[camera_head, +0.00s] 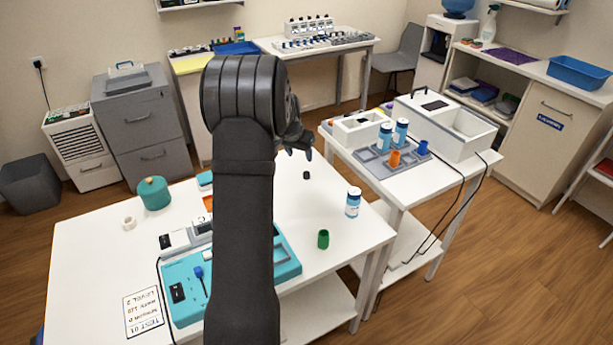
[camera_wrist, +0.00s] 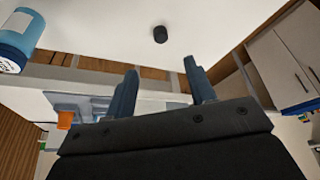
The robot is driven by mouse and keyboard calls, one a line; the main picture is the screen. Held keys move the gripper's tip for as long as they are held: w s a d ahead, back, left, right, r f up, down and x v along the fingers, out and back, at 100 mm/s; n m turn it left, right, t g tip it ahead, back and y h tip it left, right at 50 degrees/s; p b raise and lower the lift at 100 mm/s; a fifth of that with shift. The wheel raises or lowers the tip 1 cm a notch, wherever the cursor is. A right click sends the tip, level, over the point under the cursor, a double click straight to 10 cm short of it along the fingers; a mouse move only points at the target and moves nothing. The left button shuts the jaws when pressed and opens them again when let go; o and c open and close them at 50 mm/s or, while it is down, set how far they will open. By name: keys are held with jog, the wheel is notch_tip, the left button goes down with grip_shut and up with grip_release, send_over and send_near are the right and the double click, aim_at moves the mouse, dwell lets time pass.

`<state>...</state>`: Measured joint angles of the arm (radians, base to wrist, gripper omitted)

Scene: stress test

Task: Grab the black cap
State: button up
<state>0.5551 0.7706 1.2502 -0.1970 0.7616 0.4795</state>
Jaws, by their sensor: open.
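The black cap (camera_head: 306,175) is a small dark cylinder on the white table (camera_head: 100,225), near its far right part. In the wrist view the black cap (camera_wrist: 160,34) shows near the top, beyond my fingertips and apart from them. My gripper (camera_head: 300,143) is above the table's far edge in the head view, and the cap shows just below it in the picture. In the wrist view my gripper (camera_wrist: 162,80) has its two blue-grey fingers spread with nothing between them.
A blue-and-white bottle (camera_head: 353,202) and a green cup (camera_head: 323,239) stand right of the cap. A teal tray (camera_head: 288,268) is partly hidden behind my arm. A second white table (camera_head: 410,190) holds a grey rack with bottles and orange and blue cups. The tabletop right around the cap is clear.

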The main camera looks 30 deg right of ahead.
send_over(306, 173)
jog(key=s+a, duration=0.2)
notch_tip(306, 173, down, 7)
jog(key=shift+w+x, duration=0.2)
jog(key=shift+x, duration=2.4)
jog(key=c, duration=1.1)
